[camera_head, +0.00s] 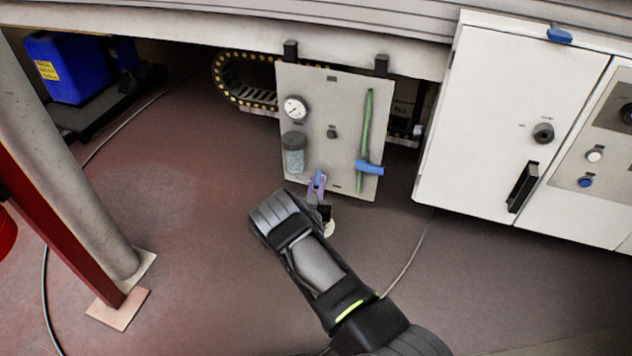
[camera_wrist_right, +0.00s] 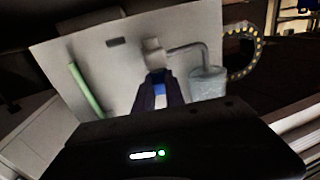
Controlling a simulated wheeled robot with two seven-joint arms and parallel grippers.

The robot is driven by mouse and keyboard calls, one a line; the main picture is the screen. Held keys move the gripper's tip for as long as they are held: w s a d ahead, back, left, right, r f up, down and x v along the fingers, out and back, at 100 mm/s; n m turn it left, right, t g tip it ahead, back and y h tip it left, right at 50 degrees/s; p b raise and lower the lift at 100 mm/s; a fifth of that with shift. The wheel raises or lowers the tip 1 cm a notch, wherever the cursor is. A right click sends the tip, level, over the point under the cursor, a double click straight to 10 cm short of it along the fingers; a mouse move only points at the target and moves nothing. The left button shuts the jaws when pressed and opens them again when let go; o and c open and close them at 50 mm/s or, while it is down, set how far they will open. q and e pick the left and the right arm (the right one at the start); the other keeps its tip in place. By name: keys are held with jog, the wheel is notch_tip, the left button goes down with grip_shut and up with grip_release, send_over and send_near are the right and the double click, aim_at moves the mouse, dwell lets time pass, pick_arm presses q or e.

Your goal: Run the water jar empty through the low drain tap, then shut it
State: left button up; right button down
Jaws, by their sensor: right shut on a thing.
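The water jar (camera_head: 294,160) is a clear cylinder on the left of a pale panel (camera_head: 347,115). It also shows in the right wrist view (camera_wrist_right: 208,84), where a bent pipe (camera_wrist_right: 188,50) joins it to the grey tap body (camera_wrist_right: 153,56). My right gripper (camera_head: 317,184) is at the panel's lower edge, below and right of the jar. In the wrist view its fingers are shut on the tap's blue handle (camera_wrist_right: 159,88). The handle's angle and any water flow cannot be made out. The jar's water level is unclear. My left gripper is out of view.
The panel carries a round gauge (camera_head: 295,108), a dark knob (camera_head: 331,133) and a green tube (camera_head: 366,125) with a blue lever (camera_head: 369,168). A white cabinet (camera_head: 490,120) stands at right. A red-and-grey post (camera_head: 75,190) stands at left. The floor between is mostly clear.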

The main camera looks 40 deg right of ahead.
jog(key=d+n+t+y+p, duration=0.1)
jog(key=n+y, duration=0.3)
jog(key=y, duration=0.2)
jog(key=n+t+y+p, duration=0.1)
jog(key=n+y, duration=0.3)
jog(key=y, duration=0.3)
jog(key=d+n+t+y+p, duration=0.1)
jog(key=n+y, duration=0.4)
jog(key=y, duration=0.1)
jog(key=shift+s+d+t+p, duration=0.3)
jog(key=shift+p, duration=0.05)
jog(key=c, duration=1.4)
grip_release()
